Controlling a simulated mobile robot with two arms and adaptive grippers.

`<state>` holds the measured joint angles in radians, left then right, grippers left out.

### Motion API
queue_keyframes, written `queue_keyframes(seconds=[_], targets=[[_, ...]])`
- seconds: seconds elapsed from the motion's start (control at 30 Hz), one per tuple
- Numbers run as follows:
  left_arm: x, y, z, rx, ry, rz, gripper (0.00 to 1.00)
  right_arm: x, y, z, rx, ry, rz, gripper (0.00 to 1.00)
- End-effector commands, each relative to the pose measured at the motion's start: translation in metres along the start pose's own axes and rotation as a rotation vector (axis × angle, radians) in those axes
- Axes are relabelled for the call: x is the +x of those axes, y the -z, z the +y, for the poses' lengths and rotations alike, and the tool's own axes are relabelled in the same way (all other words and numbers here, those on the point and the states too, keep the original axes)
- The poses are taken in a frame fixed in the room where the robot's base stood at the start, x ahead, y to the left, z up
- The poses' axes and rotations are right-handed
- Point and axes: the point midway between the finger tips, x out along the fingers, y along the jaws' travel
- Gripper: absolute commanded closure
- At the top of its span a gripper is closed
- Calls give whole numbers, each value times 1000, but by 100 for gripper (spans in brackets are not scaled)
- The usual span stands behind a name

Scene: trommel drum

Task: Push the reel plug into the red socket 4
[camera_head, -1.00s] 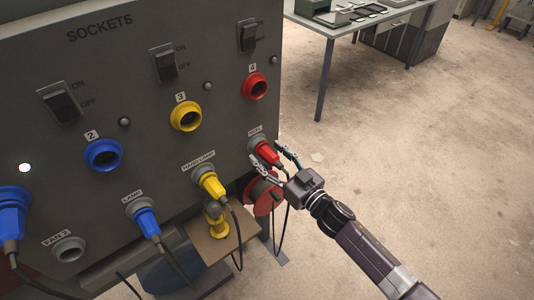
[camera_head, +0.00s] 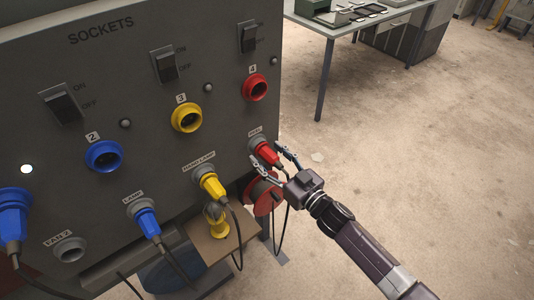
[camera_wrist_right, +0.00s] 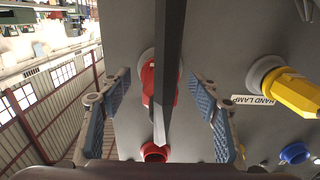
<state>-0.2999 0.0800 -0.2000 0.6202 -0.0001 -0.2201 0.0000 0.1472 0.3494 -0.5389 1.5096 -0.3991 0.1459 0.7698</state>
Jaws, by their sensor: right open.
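The red reel plug (camera_head: 267,153) sits in the grey holder under the REEL label, low on the panel's right side. In the right wrist view the plug (camera_wrist_right: 147,84) is partly covered by its dark cable. My right gripper (camera_head: 271,160) is open, with one finger on each side of the plug; I cannot tell whether they touch it. In the right wrist view both blue finger pads (camera_wrist_right: 158,105) stand apart from the plug. The red socket 4 (camera_head: 255,87) is empty, above the plug; it also shows in the right wrist view (camera_wrist_right: 153,152). My left gripper is out of view.
The yellow hand lamp plug (camera_head: 210,184) and blue lamp plug (camera_head: 146,221) sit to the left in holders. The yellow socket 3 (camera_head: 187,117) and blue socket 2 (camera_head: 103,155) are empty. A red cable reel (camera_head: 262,194) is below.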

Motion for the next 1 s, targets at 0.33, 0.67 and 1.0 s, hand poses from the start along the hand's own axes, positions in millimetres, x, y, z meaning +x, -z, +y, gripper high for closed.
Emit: queue_keyframes(seconds=[0.33, 0.67, 1.0], targets=[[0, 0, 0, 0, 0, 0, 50, 0, 0, 0, 1, 0, 0, 61], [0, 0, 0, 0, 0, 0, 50, 0, 0, 0, 1, 1, 1, 97], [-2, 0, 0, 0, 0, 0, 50, -4, 2, 0, 2, 1, 2, 100]])
